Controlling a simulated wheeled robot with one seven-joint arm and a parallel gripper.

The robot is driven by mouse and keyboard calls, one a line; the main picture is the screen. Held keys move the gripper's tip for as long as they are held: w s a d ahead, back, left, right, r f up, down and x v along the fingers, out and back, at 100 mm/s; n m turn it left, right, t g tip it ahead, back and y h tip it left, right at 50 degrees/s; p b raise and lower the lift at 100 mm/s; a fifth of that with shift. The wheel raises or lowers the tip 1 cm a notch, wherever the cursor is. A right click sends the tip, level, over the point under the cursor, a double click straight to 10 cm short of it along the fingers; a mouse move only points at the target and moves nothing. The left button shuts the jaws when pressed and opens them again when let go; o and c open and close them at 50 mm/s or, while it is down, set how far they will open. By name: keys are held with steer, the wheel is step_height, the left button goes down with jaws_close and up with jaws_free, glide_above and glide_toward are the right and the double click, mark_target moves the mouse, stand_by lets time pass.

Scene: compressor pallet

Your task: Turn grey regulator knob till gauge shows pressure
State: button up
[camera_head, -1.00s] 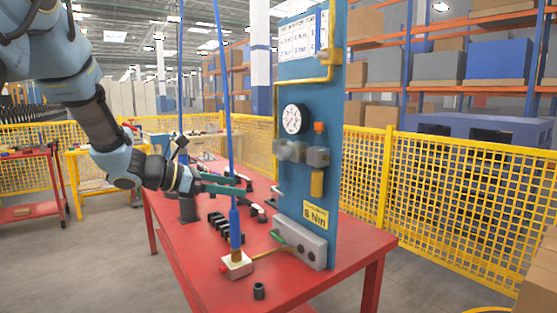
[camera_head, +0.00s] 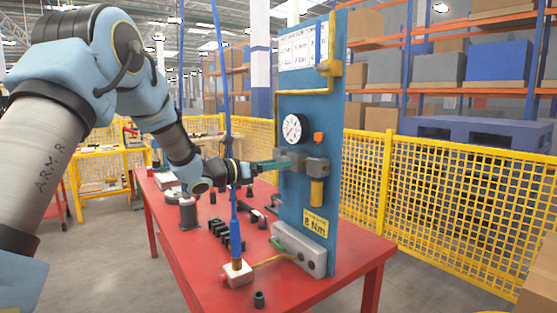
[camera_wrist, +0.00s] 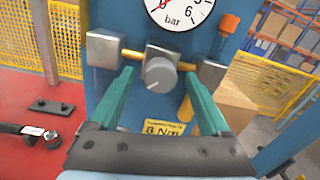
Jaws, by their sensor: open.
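The grey regulator knob (camera_wrist: 159,74) with a white mark shows in the wrist view, on the grey regulator body (camera_wrist: 163,54) fixed to the blue panel (camera_head: 308,90). My gripper (camera_wrist: 159,75) is open, with one green finger on each side of the knob in this view; I cannot tell if either touches it. In the head view my gripper (camera_head: 274,166) reaches the panel from the left, and the knob is not clear there. The round white gauge (camera_head: 294,129) sits above the regulator. The wrist view cuts off its dial (camera_wrist: 180,8); a red needle points to the lower left.
A red table (camera_head: 345,252) carries the panel and several dark fittings (camera_head: 227,232). A filter with a yellow bowl (camera_head: 317,191) is right of the regulator. Yellow fencing (camera_head: 440,190) stands behind.

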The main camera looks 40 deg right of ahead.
steer(key=shift+d, duration=0.5)
steer(key=shift+s, duration=0.1)
steer(key=shift+f, duration=0.1)
jaws_close()
